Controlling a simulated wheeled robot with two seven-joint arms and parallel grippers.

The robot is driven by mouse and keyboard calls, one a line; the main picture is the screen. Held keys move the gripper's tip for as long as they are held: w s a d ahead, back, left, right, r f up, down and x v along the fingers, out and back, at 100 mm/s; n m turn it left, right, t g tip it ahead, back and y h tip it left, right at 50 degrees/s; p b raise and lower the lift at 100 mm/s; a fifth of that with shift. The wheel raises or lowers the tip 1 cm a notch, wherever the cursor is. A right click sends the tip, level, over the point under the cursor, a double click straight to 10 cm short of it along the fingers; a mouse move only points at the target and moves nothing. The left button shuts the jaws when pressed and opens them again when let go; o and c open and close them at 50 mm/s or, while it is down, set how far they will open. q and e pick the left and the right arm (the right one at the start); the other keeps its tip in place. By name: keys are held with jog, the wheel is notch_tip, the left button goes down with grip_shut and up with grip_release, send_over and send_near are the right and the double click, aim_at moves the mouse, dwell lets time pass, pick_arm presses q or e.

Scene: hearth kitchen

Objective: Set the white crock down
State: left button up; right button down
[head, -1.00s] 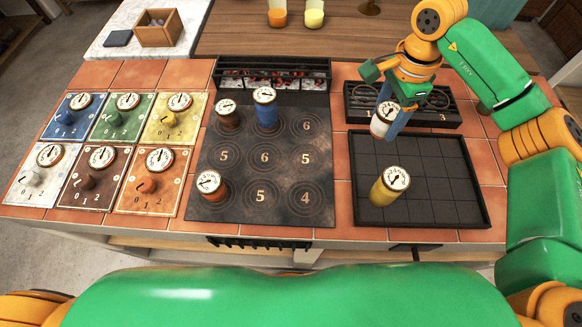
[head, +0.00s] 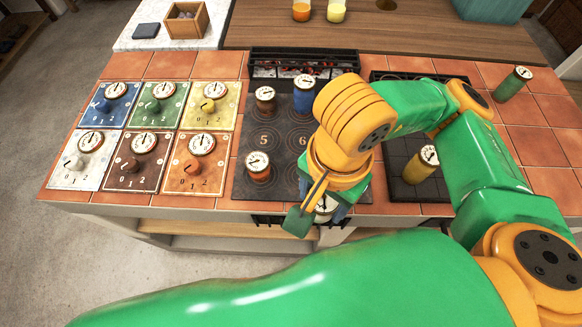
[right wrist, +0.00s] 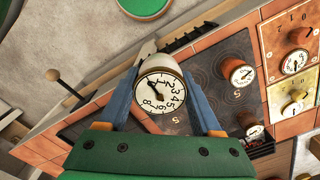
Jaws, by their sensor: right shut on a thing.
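The white crock (right wrist: 159,88), with a dial on its lid, is between the blue fingers of my right gripper (right wrist: 162,108) in the right wrist view. In the head view only part of its dial (head: 326,204) shows beneath my right gripper (head: 318,216), near the front edge of the dark hob plate (head: 243,182). My arm covers the plate's right part. I cannot tell whether the crock touches the plate. My left gripper is not in view.
A brown crock (head: 265,98), a blue crock (head: 304,98) and a red-brown crock (head: 258,168) stand on the plate. A yellow crock (head: 420,166) is in the black tray (head: 398,192). A green crock (head: 512,85) stands on the right tiles. Coloured dial panels fill the left.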

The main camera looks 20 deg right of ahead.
jog(key=shift+w+d+r+p, duration=0.4)
jog(key=shift+r+p, duration=0.05)
jog(key=shift+p, duration=0.55)
jog(key=w+f, duration=0.6)
jog(key=w, duration=0.1)
jog(key=w+f, duration=0.3)
jog(key=w, duration=0.1)
jog(key=shift+w+f, duration=0.15)
jog(key=shift+f, duration=0.1)
jog(key=f, duration=0.1)
jog(key=f+p, duration=0.1)
jog(key=f, duration=0.1)
jog(key=shift+w+d+f, duration=0.1)
jog(key=shift+w+f, duration=0.1)
jog(key=shift+f, duration=0.4)
jog(key=shift+c, duration=0.3)
grip_release()
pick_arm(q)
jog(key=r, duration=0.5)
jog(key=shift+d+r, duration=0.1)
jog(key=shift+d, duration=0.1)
pick_arm(e)
jog(key=shift+r, duration=0.1)
